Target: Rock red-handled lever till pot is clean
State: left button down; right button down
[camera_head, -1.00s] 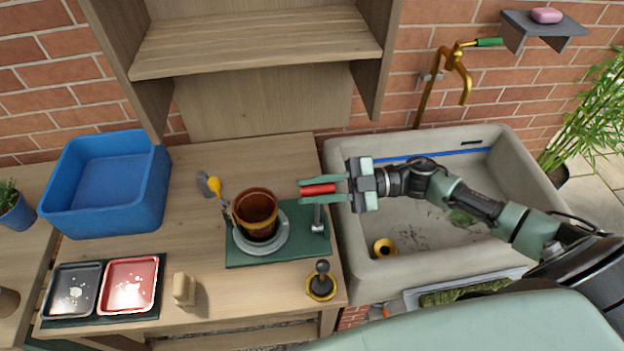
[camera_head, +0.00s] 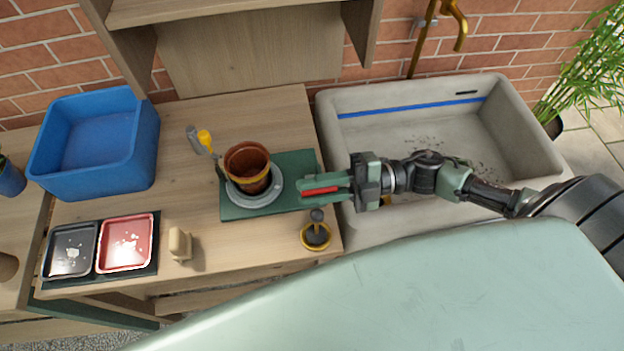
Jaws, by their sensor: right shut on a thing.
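The terracotta pot (camera_head: 248,162) stands in a grey round holder (camera_head: 262,198) on a green base mat (camera_head: 235,210); dark patches show on its wall. A yellow-and-grey tool part (camera_head: 203,140) is at its upper left. The red handle (camera_head: 321,190) of the lever lies between the fingers of my right gripper (camera_head: 318,188), which is shut on it at the mat's right side. The lever's post is mostly hidden by the gripper. My left gripper is not in view.
A blue bin (camera_head: 100,184) stands at the left, with a black tray (camera_head: 70,275) and a red tray (camera_head: 126,268) in front. A wooden block (camera_head: 179,243) and a brass-rimmed black-knobbed piece (camera_head: 315,243) are near the front edge. A stone sink (camera_head: 505,120) is at the right.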

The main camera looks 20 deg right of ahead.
jog(key=shift+f, duration=0.25)
jog(key=c, duration=1.3)
grip_release()
jog(key=shift+w, duration=0.1)
jog(key=shift+o, duration=0.2)
